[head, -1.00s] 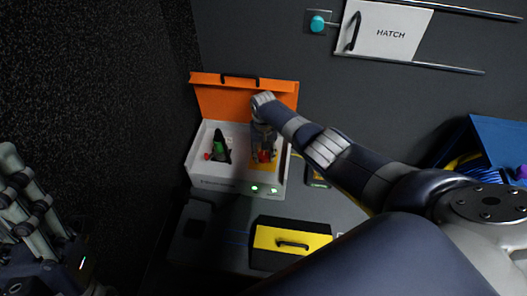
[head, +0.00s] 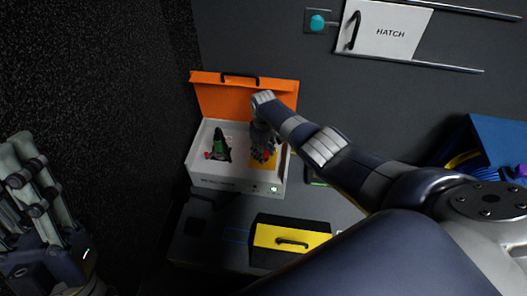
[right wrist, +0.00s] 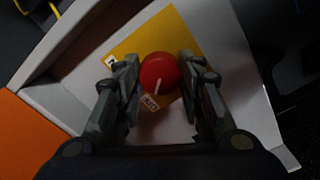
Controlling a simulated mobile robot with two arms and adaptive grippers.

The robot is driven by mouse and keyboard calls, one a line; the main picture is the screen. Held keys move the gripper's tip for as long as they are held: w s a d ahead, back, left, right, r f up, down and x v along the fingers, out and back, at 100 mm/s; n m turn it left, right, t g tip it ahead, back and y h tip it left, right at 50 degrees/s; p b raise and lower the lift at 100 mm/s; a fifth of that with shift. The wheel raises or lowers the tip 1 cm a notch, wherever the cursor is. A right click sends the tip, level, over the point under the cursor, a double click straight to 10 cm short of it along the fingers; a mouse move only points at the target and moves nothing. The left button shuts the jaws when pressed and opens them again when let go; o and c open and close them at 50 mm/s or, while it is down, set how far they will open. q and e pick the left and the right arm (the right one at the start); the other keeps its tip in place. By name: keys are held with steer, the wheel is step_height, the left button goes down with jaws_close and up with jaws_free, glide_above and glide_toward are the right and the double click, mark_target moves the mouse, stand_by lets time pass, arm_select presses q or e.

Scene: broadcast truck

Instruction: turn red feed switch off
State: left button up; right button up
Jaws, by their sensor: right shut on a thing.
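The red feed switch is a round red knob (right wrist: 159,75) with a white pointer line, on a yellow plate (right wrist: 126,48) in the right wrist view. In the head view the red knob (head: 267,154) shows partly behind my fingers. The plate sits in the right part of a white box (head: 215,182) with a raised orange lid (head: 240,96). My right gripper (right wrist: 158,82) is shut on the red knob, one finger on each side. My left gripper (head: 22,165) is at the lower left, away from the box; its jaw gap is unclear.
A black and green part (head: 219,147) with a red bit is in the box's left half. A yellow-fronted case (head: 290,239), a hatch panel (head: 392,32) and a blue bin (head: 495,145) are nearby.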

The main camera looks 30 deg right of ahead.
stand_by(0.5)
steer(key=o, duration=1.1)
steer(key=shift+c, duration=0.2)
steer(key=shift+r, duration=0.1)
steer(key=shift+r, duration=0.25)
step_height(320, 180, up, 11)
steer(key=shift+r, duration=0.15)
steer(key=shift+a, duration=0.1)
